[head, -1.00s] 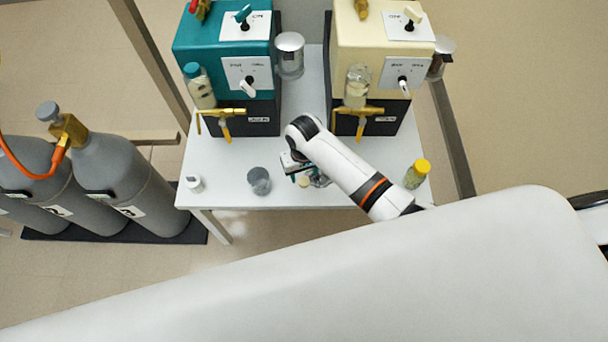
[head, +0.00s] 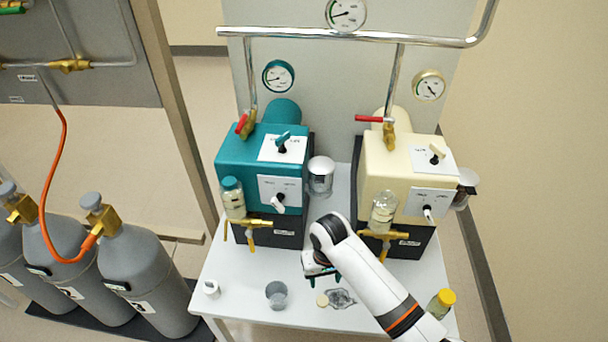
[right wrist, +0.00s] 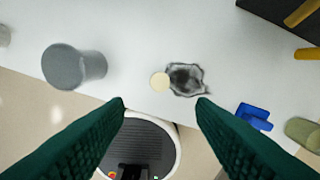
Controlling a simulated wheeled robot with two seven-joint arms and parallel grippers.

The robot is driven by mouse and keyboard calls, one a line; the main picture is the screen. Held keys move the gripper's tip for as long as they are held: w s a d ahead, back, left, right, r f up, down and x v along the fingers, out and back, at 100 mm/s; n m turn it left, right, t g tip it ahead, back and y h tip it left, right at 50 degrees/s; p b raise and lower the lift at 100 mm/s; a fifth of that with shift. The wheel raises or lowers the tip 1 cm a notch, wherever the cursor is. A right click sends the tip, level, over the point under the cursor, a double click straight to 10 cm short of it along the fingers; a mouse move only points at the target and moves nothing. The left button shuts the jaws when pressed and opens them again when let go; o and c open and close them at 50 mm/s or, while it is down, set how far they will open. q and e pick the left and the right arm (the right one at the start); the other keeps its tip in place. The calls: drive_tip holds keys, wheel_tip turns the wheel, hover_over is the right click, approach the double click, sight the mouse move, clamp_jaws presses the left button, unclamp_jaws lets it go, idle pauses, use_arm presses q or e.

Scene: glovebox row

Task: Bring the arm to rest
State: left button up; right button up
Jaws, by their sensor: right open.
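My right arm comes in from the lower right in the head view, and its gripper (head: 322,274) hangs over the front part of the white table (head: 240,262). In the right wrist view the two green fingers (right wrist: 162,104) stand wide apart with nothing between them. Below them lie a small cream disc (right wrist: 160,82) and a dark grey stain-like patch (right wrist: 186,79) on the table. The disc also shows in the head view (head: 322,300), next to the patch (head: 342,298). My left gripper is not in view.
A teal machine (head: 240,155) and a cream machine (head: 385,170) stand at the table's back. A grey cup (head: 276,294), a small white container (head: 211,289) and a yellow-capped jar (head: 440,303) stand near the front edge. Grey gas cylinders (head: 150,275) stand at left. A blue object (right wrist: 254,117) lies right.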

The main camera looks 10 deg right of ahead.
drive_tip(key=s+d+r+n+t, duration=0.15)
drive_tip(key=s+d+r, duration=0.25)
drive_tip(key=s, duration=0.6)
drive_tip(key=s+d+r+t, duration=0.2)
drive_tip(key=s+d+r, duration=0.15)
drive_tip(key=s, duration=0.75)
wheel_tip(320, 180, down, 28)
drive_tip(key=s+g, duration=0.1)
drive_tip(key=s, duration=0.1)
drive_tip(key=s+d+f+g, duration=0.1)
drive_tip(key=s+d+f, duration=0.2)
drive_tip(key=s+f, duration=1.1)
drive_tip(key=shift+s+d, duration=0.35)
drive_tip(key=shift+s, duration=0.2)
